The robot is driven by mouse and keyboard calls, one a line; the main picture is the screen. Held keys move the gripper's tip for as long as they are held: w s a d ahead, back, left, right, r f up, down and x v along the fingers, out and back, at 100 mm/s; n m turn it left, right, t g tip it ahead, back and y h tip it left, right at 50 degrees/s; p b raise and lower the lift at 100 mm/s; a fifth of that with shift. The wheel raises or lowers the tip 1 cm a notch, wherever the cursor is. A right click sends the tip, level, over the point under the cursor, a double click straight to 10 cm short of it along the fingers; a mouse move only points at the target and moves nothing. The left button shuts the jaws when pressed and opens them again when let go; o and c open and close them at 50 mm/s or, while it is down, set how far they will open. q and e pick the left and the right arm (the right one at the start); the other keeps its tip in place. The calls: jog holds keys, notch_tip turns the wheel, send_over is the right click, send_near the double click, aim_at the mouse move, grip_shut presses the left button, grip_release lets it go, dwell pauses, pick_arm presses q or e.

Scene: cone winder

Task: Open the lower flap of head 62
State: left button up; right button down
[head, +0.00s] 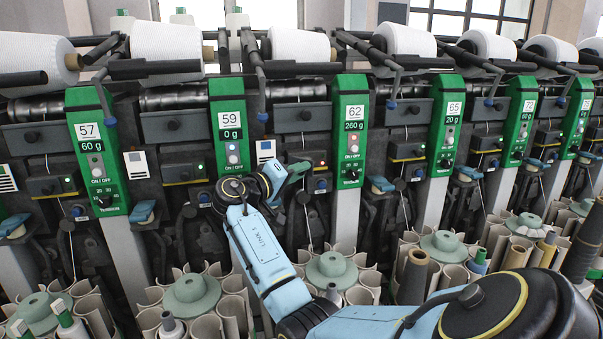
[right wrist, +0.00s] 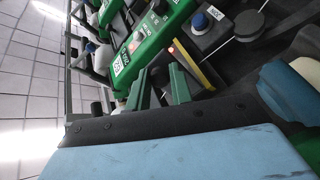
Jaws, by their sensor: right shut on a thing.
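Head 62 has a green panel (head: 352,130) with a white number label, a 260 g display and an ON / OFF button. To its left is a dark lower flap (head: 317,158) with a yellow edge, partly covered by my right gripper (head: 298,169). The right gripper's green-grey fingers (right wrist: 161,86) also show in the right wrist view, close to the yellow edge strip (right wrist: 197,63). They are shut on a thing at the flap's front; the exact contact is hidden. The flap looks upright. My left gripper is out of view.
Neighbouring green panels, such as 59 (head: 231,130) and 65 (head: 447,125), stand close on both sides. White yarn cones (head: 299,46) lie above. Below, round magazines (head: 332,268) with several tubes crowd the space under my right arm.

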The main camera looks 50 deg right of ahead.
jog(key=shift+w+a+f, duration=0.1)
jog(key=shift+a+f, duration=0.05)
jog(key=shift+f, duration=0.75)
jog(key=c, duration=1.3)
grip_release()
jog(key=shift+w, duration=0.1)
jog(key=shift+o, duration=0.2)
jog(key=shift+r, duration=0.15)
jog(key=w+a, duration=0.1)
jog(key=a, duration=1.1)
jog(key=shift+w, duration=0.35)
